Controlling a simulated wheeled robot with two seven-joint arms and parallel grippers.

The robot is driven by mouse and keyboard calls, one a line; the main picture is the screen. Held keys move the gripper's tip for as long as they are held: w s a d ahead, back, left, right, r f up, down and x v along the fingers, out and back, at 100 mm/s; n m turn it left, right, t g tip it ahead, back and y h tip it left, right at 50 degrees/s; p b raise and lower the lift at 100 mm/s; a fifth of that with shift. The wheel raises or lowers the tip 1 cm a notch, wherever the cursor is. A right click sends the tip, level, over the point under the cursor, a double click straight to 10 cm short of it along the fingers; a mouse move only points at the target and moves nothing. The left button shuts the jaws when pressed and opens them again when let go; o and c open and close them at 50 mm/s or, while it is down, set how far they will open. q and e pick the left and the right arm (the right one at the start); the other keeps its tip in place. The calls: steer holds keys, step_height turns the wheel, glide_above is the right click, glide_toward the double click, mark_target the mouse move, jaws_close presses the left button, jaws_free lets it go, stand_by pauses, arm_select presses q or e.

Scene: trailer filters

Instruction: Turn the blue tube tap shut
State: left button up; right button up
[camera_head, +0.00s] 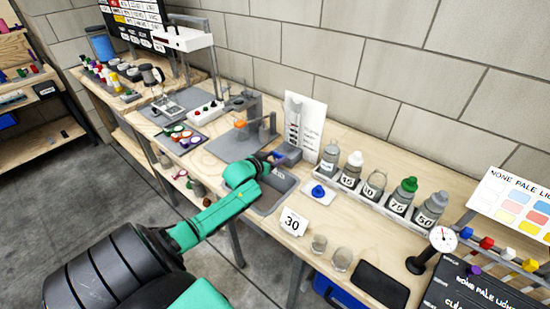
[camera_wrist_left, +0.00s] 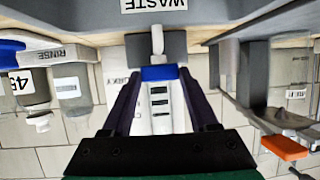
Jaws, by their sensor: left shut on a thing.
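The blue tube tap (camera_wrist_left: 159,73) shows in the left wrist view as a blue block between my left fingertips. A pale spout (camera_wrist_left: 157,40) extends from it toward a grey part by the WASTE label (camera_wrist_left: 155,4). My left gripper (camera_wrist_left: 158,78) is shut on the tap. In the head view my left gripper (camera_head: 274,157) reaches the grey stand in front of the white board with the graduated tube (camera_head: 302,120). There the fingers largely hide the tap, and its turn angle cannot be told. My right gripper is not in view.
A row of labelled bottles (camera_head: 375,183) stands right of the tube stand. An orange tap (camera_head: 240,123) is on the fixture to the left.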

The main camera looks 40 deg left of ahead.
arm_select(q)
steer(key=shift+a+m+h, duration=0.1)
steer(key=shift+m+h, duration=0.6)
steer(key=shift+h, duration=0.1)
steer(key=o, duration=1.4)
steer(key=shift+s, duration=0.1)
steer(key=p+v, duration=0.2)
steer(key=v, duration=1.2)
steer(key=shift+s+p, duration=0.2)
steer(key=shift+p, duration=0.15)
